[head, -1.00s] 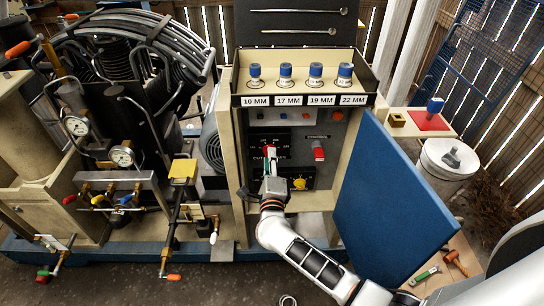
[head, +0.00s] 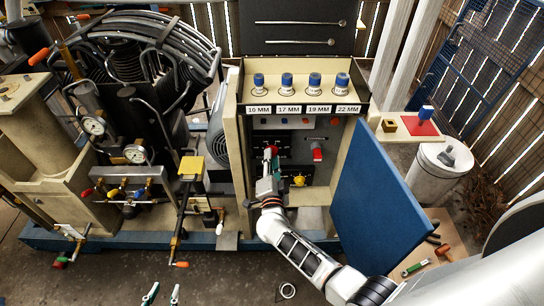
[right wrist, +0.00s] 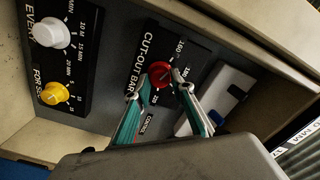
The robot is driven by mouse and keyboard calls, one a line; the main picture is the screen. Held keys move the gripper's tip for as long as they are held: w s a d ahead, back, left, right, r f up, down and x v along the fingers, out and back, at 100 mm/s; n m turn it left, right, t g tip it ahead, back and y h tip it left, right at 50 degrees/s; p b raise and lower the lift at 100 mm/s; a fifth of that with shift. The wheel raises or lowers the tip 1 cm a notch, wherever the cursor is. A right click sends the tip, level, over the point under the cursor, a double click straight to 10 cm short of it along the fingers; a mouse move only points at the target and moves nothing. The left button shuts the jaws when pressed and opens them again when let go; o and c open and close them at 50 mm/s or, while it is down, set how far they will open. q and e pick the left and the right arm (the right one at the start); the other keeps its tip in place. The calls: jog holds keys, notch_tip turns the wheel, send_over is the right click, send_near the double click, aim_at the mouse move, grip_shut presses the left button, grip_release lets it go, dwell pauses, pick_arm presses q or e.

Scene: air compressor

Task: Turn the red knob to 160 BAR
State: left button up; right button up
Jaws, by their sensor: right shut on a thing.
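The red knob (right wrist: 160,73) sits on a black dial plate (right wrist: 190,62) marked CUT-OUT BAR inside the open compressor cabinet. Numbers ring the knob, but its exact setting is too small to read. My right gripper (right wrist: 165,88) is shut on the red knob, one finger on each side of it. In the head view my right gripper (head: 269,160) reaches into the cabinet and partly hides the knob and plate. My left gripper (head: 162,293) shows only its fingertips at the bottom edge, apart and empty, away from the cabinet.
A yellow knob (right wrist: 54,93) and a white knob (right wrist: 47,32) are on a neighbouring black plate. A red switch (head: 317,152) is to the right. The blue cabinet door (head: 376,195) stands open to the right. Labelled sockets (head: 287,82) stand on the shelf above.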

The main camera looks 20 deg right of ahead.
jog(key=shift+f+n+p, duration=0.1)
jog(key=shift+n+p, duration=0.2)
jog(key=shift+n, duration=0.3)
jog(key=o, duration=1.1)
jog(key=v, duration=0.7)
jog(key=shift+s, duration=0.3)
jog(key=shift+a+n, duration=0.1)
jog(key=shift+n, duration=0.2)
